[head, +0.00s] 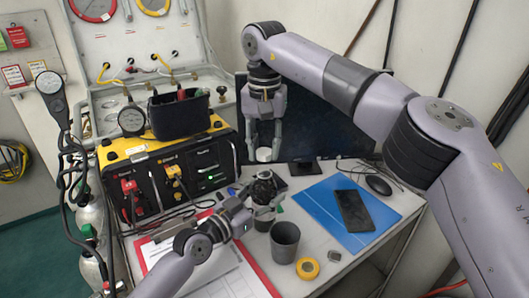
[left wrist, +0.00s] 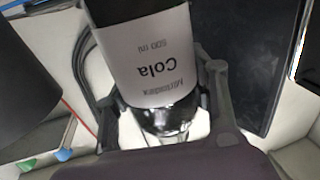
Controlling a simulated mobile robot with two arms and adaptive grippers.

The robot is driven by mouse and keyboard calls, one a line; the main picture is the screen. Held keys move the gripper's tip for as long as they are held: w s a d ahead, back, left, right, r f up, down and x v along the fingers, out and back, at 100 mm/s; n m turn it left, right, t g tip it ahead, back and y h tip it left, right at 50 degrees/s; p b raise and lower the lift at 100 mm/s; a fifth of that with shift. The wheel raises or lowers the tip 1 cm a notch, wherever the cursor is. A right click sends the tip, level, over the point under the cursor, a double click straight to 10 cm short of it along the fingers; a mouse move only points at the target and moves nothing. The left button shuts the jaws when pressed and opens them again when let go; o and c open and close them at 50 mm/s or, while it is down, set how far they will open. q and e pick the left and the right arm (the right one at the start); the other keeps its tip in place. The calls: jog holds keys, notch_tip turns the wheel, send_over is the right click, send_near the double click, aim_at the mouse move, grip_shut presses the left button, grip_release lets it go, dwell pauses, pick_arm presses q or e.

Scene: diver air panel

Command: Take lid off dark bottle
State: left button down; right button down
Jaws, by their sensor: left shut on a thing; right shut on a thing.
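The dark bottle (head: 264,186) stands upright near the middle of the table, seen from above with its dark top facing up. In the left wrist view the bottle (left wrist: 148,62) shows a white label reading "Cola". My left gripper (head: 264,205) is shut around the bottle, one finger on each side. My right gripper (head: 264,138) points down above the bottle, shut on a small white lid (head: 264,154). The lid appears apart from the bottle, with a gap below it. The left fingers partly hide the bottle's lower part.
A grey cup (head: 285,240) stands just in front of the bottle. Yellow tape (head: 308,268) lies beside it. A blue folder (head: 330,222) with a phone (head: 354,210) lies to the right. A yellow-black panel box (head: 165,170) stands left, and a dark monitor (head: 325,120) behind.

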notch_tip(320, 180, up, 2)
jog(key=shift+r, duration=0.1)
pick_arm(q)
jog(key=c, duration=0.6)
grip_release()
jog(key=v, duration=1.2)
